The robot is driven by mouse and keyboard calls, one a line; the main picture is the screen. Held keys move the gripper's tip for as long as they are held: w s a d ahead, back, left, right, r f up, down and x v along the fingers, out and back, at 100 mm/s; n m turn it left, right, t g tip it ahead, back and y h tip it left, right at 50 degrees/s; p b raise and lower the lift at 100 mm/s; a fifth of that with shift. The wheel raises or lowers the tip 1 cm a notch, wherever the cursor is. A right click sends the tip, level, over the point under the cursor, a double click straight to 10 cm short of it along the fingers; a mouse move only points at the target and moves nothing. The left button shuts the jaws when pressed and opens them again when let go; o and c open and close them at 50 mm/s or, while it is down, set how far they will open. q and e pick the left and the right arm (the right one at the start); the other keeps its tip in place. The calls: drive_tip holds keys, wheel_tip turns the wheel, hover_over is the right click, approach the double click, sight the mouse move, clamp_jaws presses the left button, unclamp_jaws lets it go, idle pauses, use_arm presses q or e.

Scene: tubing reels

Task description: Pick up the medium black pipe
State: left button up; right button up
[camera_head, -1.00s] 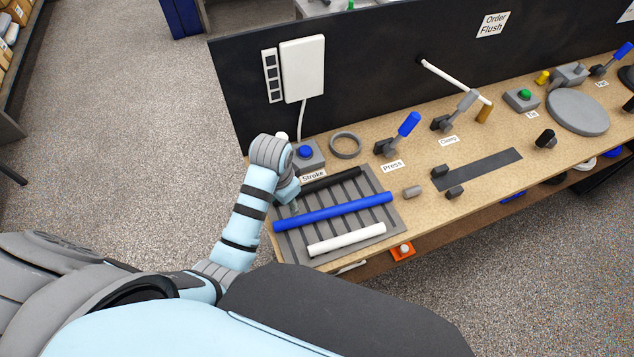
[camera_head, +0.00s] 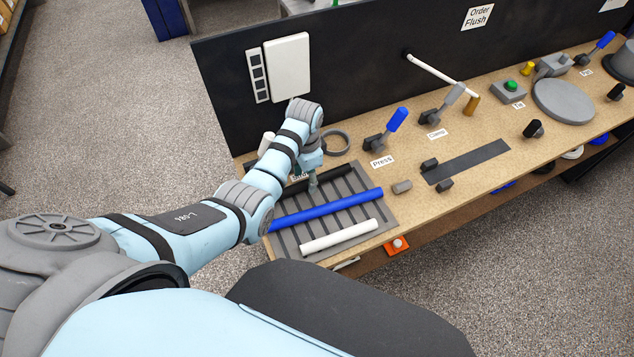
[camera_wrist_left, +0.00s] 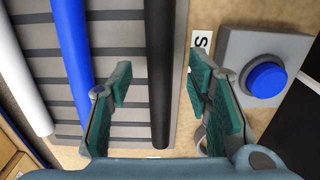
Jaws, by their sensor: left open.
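The medium black pipe (camera_head: 330,173) lies at the back of the grey slotted tray (camera_head: 385,218), behind a longer blue pipe (camera_head: 328,207) and a short white pipe (camera_head: 340,235). My left gripper (camera_head: 313,184) is over the black pipe and hides part of it. In the left wrist view the open left gripper (camera_wrist_left: 157,85) has its green fingers on either side of the black pipe (camera_wrist_left: 159,70), with gaps between pipe and fingers. The blue pipe (camera_wrist_left: 72,45) lies close beside one finger. My right gripper is not in view.
A blue button box (camera_wrist_left: 265,75) stands close beside one finger in the left wrist view. A black back panel (camera_head: 360,75) rises behind the bench.

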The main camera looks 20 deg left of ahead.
use_arm(q)
wheel_tip(320, 180, down, 2)
drive_tip(key=shift+f+b, duration=0.1)
drive_tip(key=shift+b, duration=0.2)
drive_tip(key=shift+r, duration=0.2)
drive_tip(key=shift+c, duration=0.5)
clamp_jaws()
drive_tip(key=shift+r, duration=0.1)
